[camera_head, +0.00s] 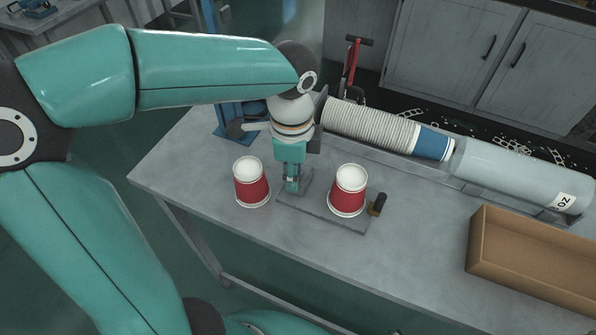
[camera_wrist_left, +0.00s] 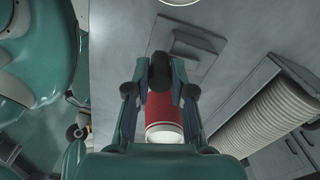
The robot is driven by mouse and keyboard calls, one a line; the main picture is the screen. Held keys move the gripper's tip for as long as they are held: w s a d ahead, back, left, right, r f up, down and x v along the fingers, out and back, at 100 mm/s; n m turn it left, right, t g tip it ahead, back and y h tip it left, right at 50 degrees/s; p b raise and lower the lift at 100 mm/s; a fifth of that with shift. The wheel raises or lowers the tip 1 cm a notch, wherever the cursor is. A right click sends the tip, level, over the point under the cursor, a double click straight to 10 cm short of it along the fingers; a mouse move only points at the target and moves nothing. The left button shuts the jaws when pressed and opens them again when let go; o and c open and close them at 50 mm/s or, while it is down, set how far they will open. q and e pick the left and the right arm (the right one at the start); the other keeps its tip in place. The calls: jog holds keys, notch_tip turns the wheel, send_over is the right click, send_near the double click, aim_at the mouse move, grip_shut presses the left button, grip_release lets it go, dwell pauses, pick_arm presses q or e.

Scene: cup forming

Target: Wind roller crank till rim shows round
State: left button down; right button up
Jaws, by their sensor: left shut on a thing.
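My left gripper (camera_head: 291,185) reaches down between two red-and-white paper cups on the bench. In the left wrist view its fingers (camera_wrist_left: 160,85) are closed around a dark knob (camera_wrist_left: 159,66), apparently the crank's grip. The right cup (camera_head: 348,195) stands narrow end up on a flat grey base plate (camera_head: 321,214). The crank's arm and the roller are largely hidden by my gripper. My right gripper is not in view.
A black knob on a brass-coloured foot (camera_head: 379,204) stands right of the plate. A long cup stack (camera_head: 370,126) and a grey tube (camera_head: 515,174) lie behind. A cardboard box (camera_head: 505,268) sits at the right. The bench front (camera_head: 410,265) is clear.

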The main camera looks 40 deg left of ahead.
pick_arm(q)
jog(key=shift+a+m, duration=0.2)
jog(key=shift+m, duration=0.2)
jog(key=c, duration=1)
grip_release()
notch_tip(320, 180, up, 12)
